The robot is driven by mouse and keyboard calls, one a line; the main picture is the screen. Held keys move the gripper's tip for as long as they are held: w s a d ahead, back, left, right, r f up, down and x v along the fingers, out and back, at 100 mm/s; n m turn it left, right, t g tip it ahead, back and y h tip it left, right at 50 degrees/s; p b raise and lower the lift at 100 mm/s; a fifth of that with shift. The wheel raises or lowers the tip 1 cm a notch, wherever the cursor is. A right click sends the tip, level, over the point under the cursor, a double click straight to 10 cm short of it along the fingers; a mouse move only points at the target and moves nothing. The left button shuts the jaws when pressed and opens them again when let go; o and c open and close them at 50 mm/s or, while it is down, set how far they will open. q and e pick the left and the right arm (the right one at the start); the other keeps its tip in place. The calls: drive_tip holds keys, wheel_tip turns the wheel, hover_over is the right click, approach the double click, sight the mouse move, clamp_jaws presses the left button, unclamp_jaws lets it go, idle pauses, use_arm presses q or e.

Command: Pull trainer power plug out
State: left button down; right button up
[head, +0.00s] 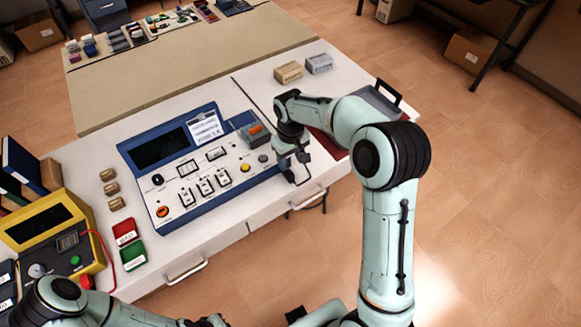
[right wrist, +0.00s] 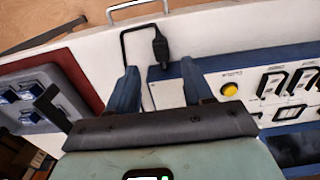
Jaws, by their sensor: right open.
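The trainer (head: 165,205) is a blue console with a white panel and dark screen on the white bench. In the right wrist view, its blue edge (right wrist: 250,62) and panel show at right. The black power plug (right wrist: 159,46) is at the trainer's near edge, its black cable looping left over the bench. My right gripper (head: 294,168) is open at the trainer's right end. In the right wrist view, its two fingers (right wrist: 160,68) point toward the plug, which shows beyond and between the tips, not gripped. My left arm enters at lower left; its end is cut off by the bottom edge.
A red mat with a grey tray (right wrist: 35,98) lies beside the gripper. A yellow device (head: 45,225), red and green blocks (head: 130,245), and small tan blocks stand left of the trainer. Two boxes (head: 289,72) sit at the back right. Drawer handles (head: 186,272) project from the bench front.

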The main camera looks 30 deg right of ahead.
wheel_tip(320, 180, up, 6)
drive_tip(key=shift+f, duration=0.25)
idle(0.5)
